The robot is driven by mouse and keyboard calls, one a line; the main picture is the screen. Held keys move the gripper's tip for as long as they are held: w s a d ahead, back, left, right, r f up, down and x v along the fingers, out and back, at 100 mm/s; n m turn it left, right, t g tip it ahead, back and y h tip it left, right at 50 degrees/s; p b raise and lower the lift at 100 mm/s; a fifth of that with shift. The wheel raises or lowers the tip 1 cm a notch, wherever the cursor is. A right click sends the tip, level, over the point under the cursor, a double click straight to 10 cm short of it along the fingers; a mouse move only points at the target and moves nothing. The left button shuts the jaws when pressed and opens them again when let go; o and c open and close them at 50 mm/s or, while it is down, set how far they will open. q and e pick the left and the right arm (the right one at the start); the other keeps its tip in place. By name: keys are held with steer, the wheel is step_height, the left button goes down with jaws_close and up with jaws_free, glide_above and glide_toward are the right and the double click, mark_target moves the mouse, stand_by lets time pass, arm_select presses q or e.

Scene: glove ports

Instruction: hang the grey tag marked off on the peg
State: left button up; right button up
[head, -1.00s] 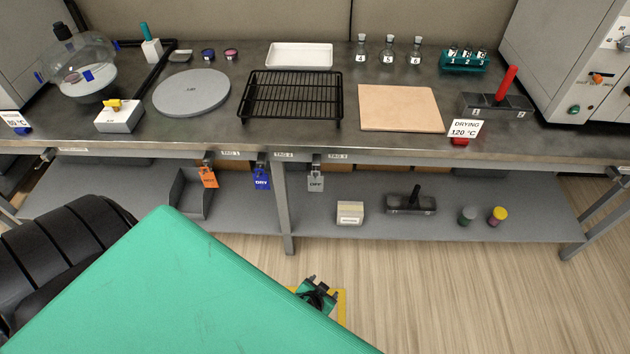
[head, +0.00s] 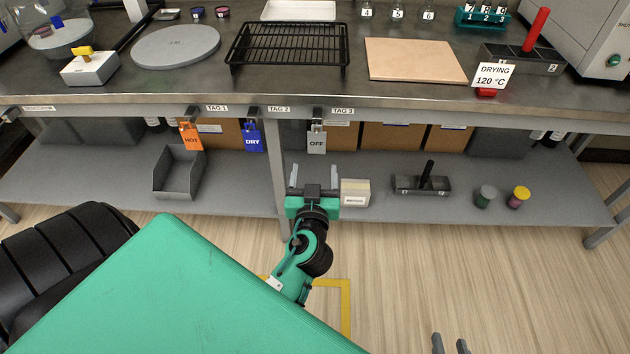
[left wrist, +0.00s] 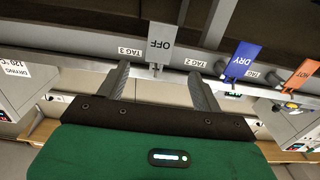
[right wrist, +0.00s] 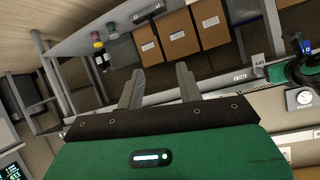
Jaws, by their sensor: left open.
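The grey tag marked OFF (head: 317,141) hangs under the bench's front edge below the TAG 3 label. In the left wrist view the tag (left wrist: 161,42) appears beyond and between the fingertips, apart from them. My left gripper (head: 314,178) is open and empty, just below the tag in the head view. My right gripper (head: 450,345) shows only its fingertips at the bottom edge; in the right wrist view its fingers (right wrist: 158,82) are apart with nothing between them. A small dark fitting (head: 10,114) sits by a label at the bench edge's left; I cannot tell whether it is the peg.
An orange HOT tag (head: 190,137) and a blue DRY tag (head: 252,137) hang left of the grey one. A table leg (head: 279,190) stands near my left gripper. The lower shelf holds a grey bin (head: 178,175), a small box (head: 355,192) and a dark tray (head: 422,185).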

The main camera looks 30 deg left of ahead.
mark_target(317, 140)
arm_select(q)
steer(key=p+x, duration=0.1)
steer(key=x, duration=1.2)
arm_select(e)
steer(key=shift+s+d+f+g+h, duration=0.15)
steer(key=shift+d+g+h, duration=0.2)
steer(key=shift+d, duration=0.25)
steer(key=shift+s+d+g+h, duration=0.1)
steer(key=shift+d+g+h, duration=0.15)
steer(key=shift+d+g, duration=0.25)
arm_select(q)
steer(key=shift+c, duration=0.5)
arm_select(e)
steer(key=shift+d, duration=0.1)
arm_select(q)
steer(key=shift+d, duration=0.1)
steer(key=c, duration=0.9)
steer(key=shift+c, duration=0.2)
steer(key=shift+r, duration=0.2)
steer(key=shift+s, duration=0.15)
steer(key=shift+s+d, duration=0.4)
steer(key=shift+s, duration=0.1)
arm_select(e)
steer(key=shift+f, duration=0.3)
arm_select(q)
steer(key=shift+s+d, duration=0.1)
steer(key=shift+s, duration=0.1)
